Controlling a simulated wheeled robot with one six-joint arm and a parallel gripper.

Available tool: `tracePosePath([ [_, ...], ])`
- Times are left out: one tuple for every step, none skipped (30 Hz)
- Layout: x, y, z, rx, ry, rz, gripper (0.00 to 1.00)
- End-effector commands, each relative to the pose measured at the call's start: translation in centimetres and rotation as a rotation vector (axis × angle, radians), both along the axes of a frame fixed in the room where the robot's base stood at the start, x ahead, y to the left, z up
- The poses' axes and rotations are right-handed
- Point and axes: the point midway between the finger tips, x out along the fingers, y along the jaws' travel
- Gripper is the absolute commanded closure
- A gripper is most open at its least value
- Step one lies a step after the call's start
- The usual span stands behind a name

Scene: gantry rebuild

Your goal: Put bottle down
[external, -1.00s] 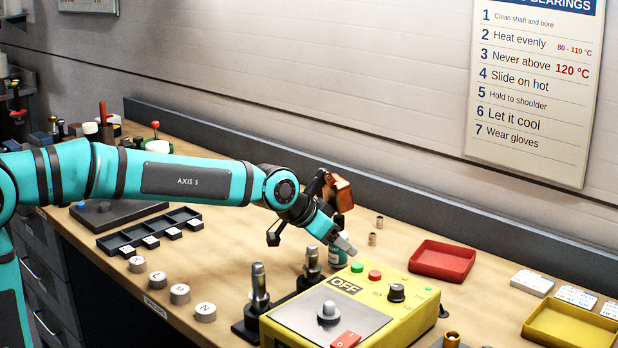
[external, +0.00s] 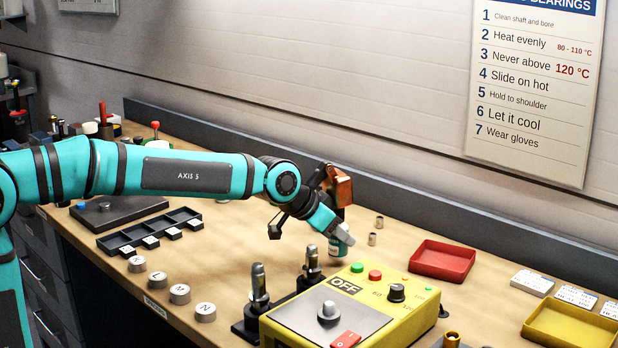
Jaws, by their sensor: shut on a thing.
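My gripper (external: 343,233) is shut on a small bottle (external: 335,249). It is over the bench behind the yellow control box.
The yellow box marked OFF (external: 345,300) stands in front of the gripper, with two dark upright posts (external: 259,285) at its left. Small metal cylinders (external: 373,238) stand just right. A red tray (external: 442,261) lies farther right. Bare wood (external: 235,235) is open to the left.

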Motion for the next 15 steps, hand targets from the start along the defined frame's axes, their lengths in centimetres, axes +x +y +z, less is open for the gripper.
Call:
tracePosePath([
  [0.0, 0.0, 1.1, -0.003, -0.003, 0.0, 0.86],
  [0.0, 0.0, 1.7, -0.003, -0.003, 0.0, 0.86],
  [0.0, 0.0, 2.4, -0.003, -0.003, 0.0, 0.86],
  [0.0, 0.0, 3.0, -0.004, -0.004, -0.001, 0.86],
  [0.0, 0.0, 3.6, -0.003, -0.003, 0.0, 0.86],
  [0.0, 0.0, 4.3, -0.002, -0.002, -0.001, 0.86],
  [0.0, 0.0, 4.8, -0.003, -0.002, -0.001, 0.86],
  [0.0, 0.0, 5.3, -0.003, -0.002, -0.001, 0.86],
  [0.0, 0.0, 5.8, -0.002, -0.001, 0.0, 0.86],
  [0.0, 0.0, 6.2, -0.003, -0.001, 0.0, 0.86],
  [0.0, 0.0, 6.6, -0.003, -0.001, 0.0, 0.86],
  [0.0, 0.0, 7.0, -0.002, -0.001, 0.0, 0.86],
  [0.0, 0.0, 7.3, -0.001, 0.0, 0.0, 0.86],
  [0.0, 0.0, 7.5, -0.001, -0.001, -0.001, 0.86],
  [0.0, 0.0, 7.7, -0.001, -0.001, -0.001, 0.86],
])
